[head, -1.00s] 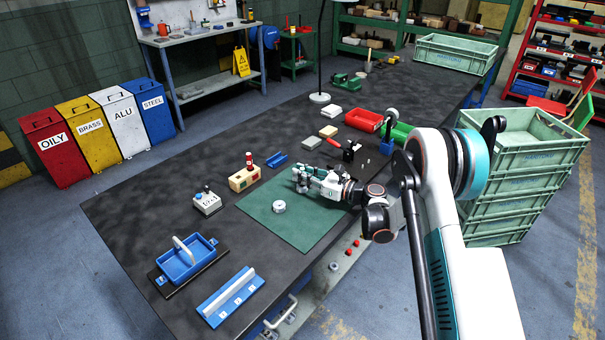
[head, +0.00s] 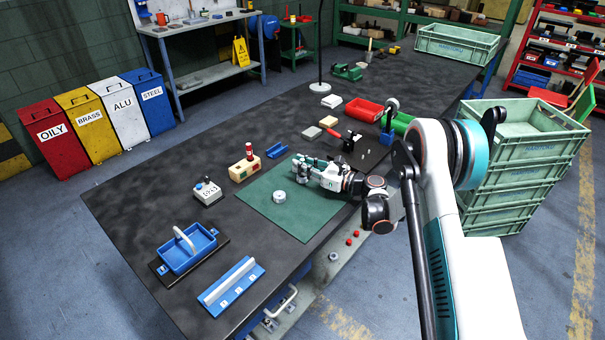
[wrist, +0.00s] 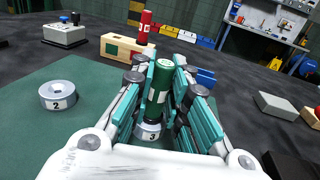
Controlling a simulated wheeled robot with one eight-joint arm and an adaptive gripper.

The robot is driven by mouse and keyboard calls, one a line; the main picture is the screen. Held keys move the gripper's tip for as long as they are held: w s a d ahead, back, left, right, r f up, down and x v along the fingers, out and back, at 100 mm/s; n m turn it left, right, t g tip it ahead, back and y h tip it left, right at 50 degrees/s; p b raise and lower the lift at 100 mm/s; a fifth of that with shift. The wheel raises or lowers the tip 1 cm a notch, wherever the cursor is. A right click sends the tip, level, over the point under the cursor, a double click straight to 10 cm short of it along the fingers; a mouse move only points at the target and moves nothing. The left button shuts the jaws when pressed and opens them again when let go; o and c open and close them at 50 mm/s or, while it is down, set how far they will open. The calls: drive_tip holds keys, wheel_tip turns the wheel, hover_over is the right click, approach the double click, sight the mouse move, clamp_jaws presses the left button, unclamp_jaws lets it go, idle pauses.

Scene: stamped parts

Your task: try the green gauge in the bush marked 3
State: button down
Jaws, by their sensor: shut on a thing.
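The gauge stands about upright between the teal finger pads. The bush marked 3 (wrist: 151,134), a light grey ring, is directly under the gauge between the fingers. I cannot tell whether the gauge's lower end is inside the bore or only at its top. In the head view my gripper (head: 298,168) is low over the green mat (head: 300,215); the gauge and this bush are not clear there.
The bush marked 2 (wrist: 58,96) lies on the mat left of my gripper. A wooden block (wrist: 122,49) with a red gauge (wrist: 144,27) stands beyond. A grey control box (head: 207,193) and a blue tray (head: 187,250) are farther left. Open mat lies in front.

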drive_tip(key=shift+r, duration=0.1)
idle(0.6)
drive_tip(key=shift+r+p, duration=0.85)
drive_tip(key=shift+r, duration=1.35)
